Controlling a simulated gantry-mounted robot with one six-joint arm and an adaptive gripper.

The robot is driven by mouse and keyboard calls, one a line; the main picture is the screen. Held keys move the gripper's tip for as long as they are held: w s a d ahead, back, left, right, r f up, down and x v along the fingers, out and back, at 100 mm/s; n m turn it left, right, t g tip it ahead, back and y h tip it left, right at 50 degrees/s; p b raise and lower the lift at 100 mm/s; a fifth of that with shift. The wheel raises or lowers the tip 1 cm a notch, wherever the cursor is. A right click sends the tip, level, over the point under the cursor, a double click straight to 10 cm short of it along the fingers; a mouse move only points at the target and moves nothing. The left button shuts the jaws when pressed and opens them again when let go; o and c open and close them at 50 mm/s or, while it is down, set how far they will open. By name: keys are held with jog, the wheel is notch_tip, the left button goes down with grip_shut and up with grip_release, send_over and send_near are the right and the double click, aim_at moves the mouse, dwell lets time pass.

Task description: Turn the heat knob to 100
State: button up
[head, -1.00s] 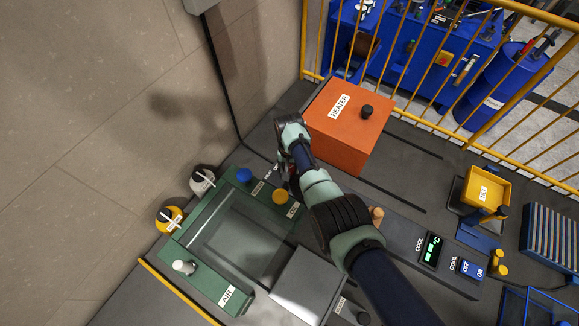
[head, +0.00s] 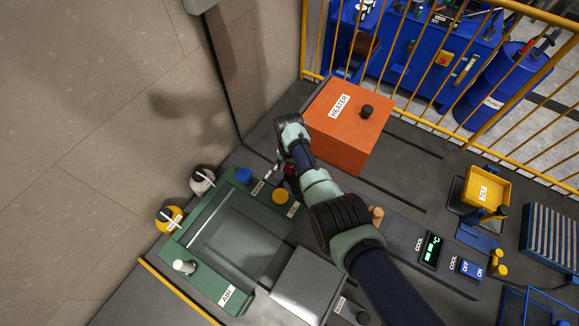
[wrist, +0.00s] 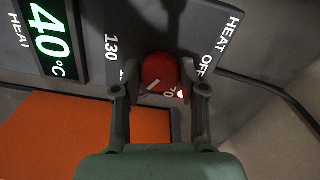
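The red heat knob (wrist: 160,70) sits on the dark panel in the wrist view, with a white pointer line slanting toward the lower left. The "70" mark lies just below it; the "130" mark stands to its left. The mark between them is mostly hidden by a finger. The "HEAT OFF" label is at upper right. My gripper (wrist: 161,82) has one finger on each side of the knob, apart, with slim gaps seeming to show. In the head view my gripper (head: 281,172) is over the panel by the knob (head: 291,169). The heat display (wrist: 48,38) reads 40°C.
The orange heater box (head: 345,125) stands close to my wrist; it also shows in the wrist view (wrist: 60,135). The green press frame (head: 205,215) with blue and yellow knobs is beside my gripper. A black cable (wrist: 265,85) runs along the panel edge.

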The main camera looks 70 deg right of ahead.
aim_at(290, 168)
jog(key=o, duration=0.3)
jog(key=shift+o, duration=0.2)
notch_tip(290, 168, up, 12)
dwell(0.3)
dwell(0.4)
